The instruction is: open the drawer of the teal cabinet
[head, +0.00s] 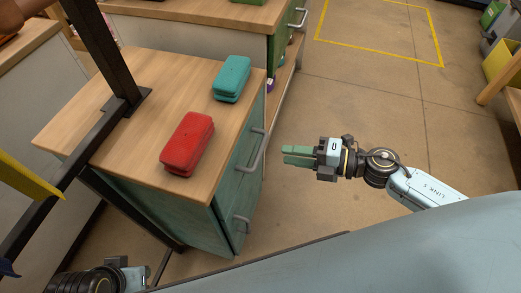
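The teal cabinet (226,190) stands left of centre under a light wood top. The drawer front (247,150) behind the upper handle looks flush with the cabinet. My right gripper (298,156) is right of the upper handle, apart from it. Its green fingers point left, with a narrow gap between them and nothing held. My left gripper (132,277) is partly in view at the bottom left; its fingers cannot be made out.
A red case (187,143) and a teal case (232,78) lie on the wood top. A dark metal post (104,50) rises at its left side. Another bench with a green drawer (284,38) stands behind. The floor (350,100) to the right is clear.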

